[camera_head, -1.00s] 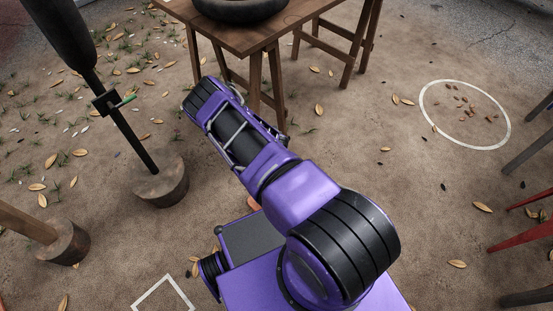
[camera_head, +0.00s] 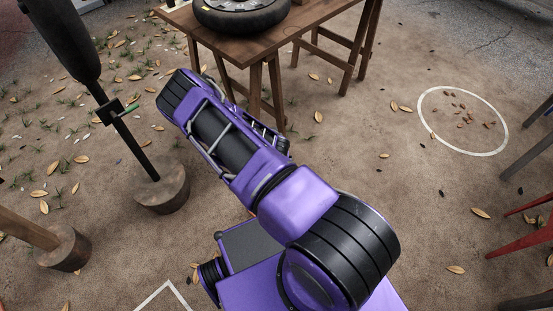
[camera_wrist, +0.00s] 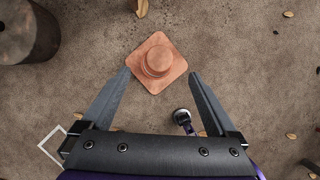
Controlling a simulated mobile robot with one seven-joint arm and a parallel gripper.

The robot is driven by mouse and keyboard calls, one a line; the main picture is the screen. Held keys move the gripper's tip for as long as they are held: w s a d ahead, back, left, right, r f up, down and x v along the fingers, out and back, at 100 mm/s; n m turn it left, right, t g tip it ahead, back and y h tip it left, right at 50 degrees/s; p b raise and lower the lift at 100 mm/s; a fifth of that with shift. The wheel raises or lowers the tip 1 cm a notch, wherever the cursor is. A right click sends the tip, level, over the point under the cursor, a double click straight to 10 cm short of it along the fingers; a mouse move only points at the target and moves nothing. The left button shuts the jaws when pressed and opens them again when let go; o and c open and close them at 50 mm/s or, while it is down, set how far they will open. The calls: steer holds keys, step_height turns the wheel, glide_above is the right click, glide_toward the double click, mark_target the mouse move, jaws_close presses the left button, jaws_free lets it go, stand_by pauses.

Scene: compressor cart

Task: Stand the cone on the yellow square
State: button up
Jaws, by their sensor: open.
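The orange cone (camera_wrist: 158,62) is seen from above in the wrist view, its square base turned at an angle on the brown ground. My gripper (camera_wrist: 160,78) is open, with one finger at each side of the cone's near part in the picture. The fingers hold nothing; I cannot tell their height above the cone. In the head view my arm hides the gripper, and I cannot make out the cone. No yellow square is clear. A white square outline shows partly at the bottom of the head view (camera_head: 151,297) and at lower left in the wrist view (camera_wrist: 43,145).
A wooden table (camera_head: 265,43) with a wheel (camera_head: 243,15) stands at the back. Wooden stumps (camera_head: 165,190) carrying posts stand at left. A white circle (camera_head: 421,111) encloses scattered bits at right. Red and grey legs stand at the right edge. Open ground with leaves lies between.

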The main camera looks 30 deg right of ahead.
steer(key=shift+v, duration=1.85)
